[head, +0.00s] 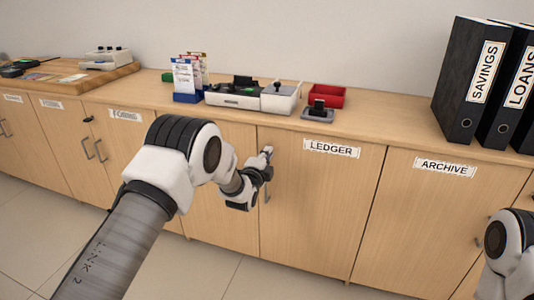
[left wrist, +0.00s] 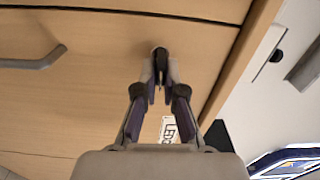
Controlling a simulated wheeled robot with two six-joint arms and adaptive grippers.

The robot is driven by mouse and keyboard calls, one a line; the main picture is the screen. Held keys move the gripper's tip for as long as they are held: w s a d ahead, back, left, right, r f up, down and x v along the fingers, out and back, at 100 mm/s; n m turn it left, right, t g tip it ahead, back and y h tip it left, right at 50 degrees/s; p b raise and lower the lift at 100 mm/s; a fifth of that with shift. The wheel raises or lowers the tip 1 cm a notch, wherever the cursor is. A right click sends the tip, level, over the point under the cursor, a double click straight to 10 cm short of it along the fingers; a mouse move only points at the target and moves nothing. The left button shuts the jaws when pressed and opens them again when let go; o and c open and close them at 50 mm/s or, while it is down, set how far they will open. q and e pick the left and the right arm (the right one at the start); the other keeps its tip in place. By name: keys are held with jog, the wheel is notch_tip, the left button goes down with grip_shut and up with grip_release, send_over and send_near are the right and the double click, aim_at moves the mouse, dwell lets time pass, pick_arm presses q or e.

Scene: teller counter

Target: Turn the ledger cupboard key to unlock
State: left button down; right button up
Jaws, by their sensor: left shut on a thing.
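The ledger cupboard door (head: 325,215) is closed, with a white LEDGER label (head: 331,149) at its top. My left gripper (head: 267,162) is at the door's upper left corner, just above its handle (head: 267,192). In the left wrist view, the gripper (left wrist: 162,78) is shut on the key, and a small dark round part (left wrist: 160,53) shows at the fingertips against the wood. The fingers hide most of the key, so I cannot tell its angle. The handle also shows in the left wrist view (left wrist: 35,62). My right gripper is out of view.
The countertop above holds a leaflet stand (head: 187,80), a grey and white machine (head: 235,94), a red tray (head: 327,95), a small dark stamp-like item (head: 318,110) and black binders (head: 468,85). The archive cupboard (head: 432,225) is closed to the right. Floor (head: 200,270) in front looks clear.

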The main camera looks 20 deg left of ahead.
pick_arm(q)
jog(key=shift+m, duration=0.5)
jog(key=c, duration=1.3)
grip_release()
jog(key=s, duration=1.2)
jog(key=shift+a, duration=0.2)
jog(key=shift+f, duration=0.1)
